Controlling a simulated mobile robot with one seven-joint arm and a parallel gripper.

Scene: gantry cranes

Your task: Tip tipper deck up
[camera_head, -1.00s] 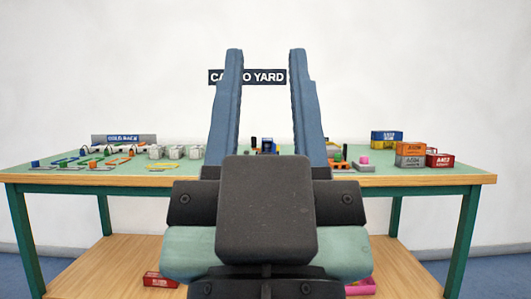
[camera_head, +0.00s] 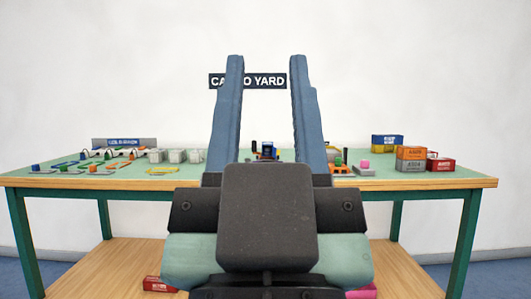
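My gripper (camera_head: 264,62) fills the middle of the head view, its two long blue-grey fingers pointing up and wide apart. It is open, and nothing shows between the fingertips except the wall and the sign. A small dark blue vehicle-like object (camera_head: 266,149) shows between the fingers at the back of the table; it may be the tipper, but I cannot tell. Its lower part and any deck are hidden behind my gripper body.
The green-topped table (camera_head: 420,182) spans the view. Coloured parts (camera_head: 95,165) and white blocks (camera_head: 175,156) stand left. Small containers, including a red one (camera_head: 440,164), stand right. A pink piece (camera_head: 363,163) is right of my gripper. A CARGO YARD sign (camera_head: 262,80) hangs behind.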

